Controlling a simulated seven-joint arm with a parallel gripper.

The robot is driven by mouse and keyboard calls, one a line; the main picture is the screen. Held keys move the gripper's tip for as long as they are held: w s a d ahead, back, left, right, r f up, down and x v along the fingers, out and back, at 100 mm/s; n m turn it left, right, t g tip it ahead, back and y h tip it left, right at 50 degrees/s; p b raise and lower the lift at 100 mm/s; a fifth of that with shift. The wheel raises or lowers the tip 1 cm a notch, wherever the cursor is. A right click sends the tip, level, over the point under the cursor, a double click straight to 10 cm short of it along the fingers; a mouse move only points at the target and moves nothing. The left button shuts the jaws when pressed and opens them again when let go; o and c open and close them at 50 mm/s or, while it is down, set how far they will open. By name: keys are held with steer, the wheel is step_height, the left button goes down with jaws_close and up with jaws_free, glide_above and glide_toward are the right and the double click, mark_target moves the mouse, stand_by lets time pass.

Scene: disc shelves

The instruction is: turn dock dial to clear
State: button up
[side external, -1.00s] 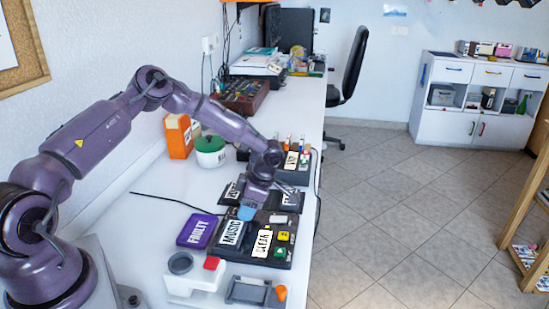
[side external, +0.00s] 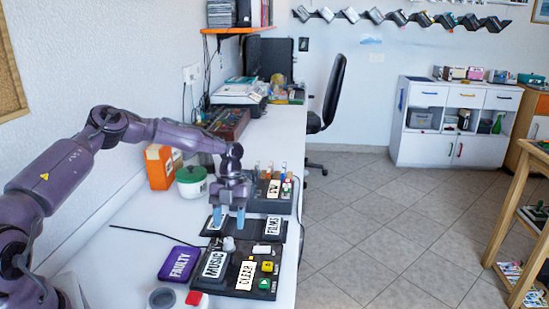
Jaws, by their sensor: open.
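The black dock (side external: 240,285) lies on the white table at the lower middle, with white MUSIC and CLEAR labels, a yellow button and a green button. A small pale knob (side external: 229,243) stands at its back edge, and it looks like the dial. Which way it points is too small to tell. My gripper (side external: 229,218) points down with its two blue fingers apart and nothing between them. It is just behind and above the knob in the picture, over the black strip with the FILMS label (side external: 273,226). I cannot tell whether the fingers touch anything.
A purple FAULTY case (side external: 180,263) lies left of the dock. A pale device with a red block (side external: 196,298) is in front. A black labelled rack (side external: 264,197), a green-lidded pot (side external: 191,182) and an orange box (side external: 159,167) stand behind. A black cable crosses the table on the left.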

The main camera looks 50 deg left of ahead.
steer(key=v, duration=0.9)
steer(key=w+a+f+m+t+y, duration=0.2)
steer(key=w+a+m+t+y, duration=0.25)
steer(key=w+m+t, duration=0.2)
steer(key=w+d+r+m+t+y, duration=0.3)
steer(key=w+d+r+m+t, duration=0.25)
steer(key=r+m, duration=0.2)
steer(key=s+d+r+m+t+h, duration=0.15)
steer(key=d+r+m+h, duration=0.35)
steer(key=d+m, duration=0.5)
steer(key=s+d+r+m+g+h, duration=0.2)
steer(key=s+d+m, duration=0.5)
steer(key=s+m, duration=0.4)
steer(key=shift+d+r+m, duration=0.2)
steer(key=shift+r+m, duration=0.2)
steer(key=shift+r, duration=0.25)
steer(key=shift+g+h, duration=0.25)
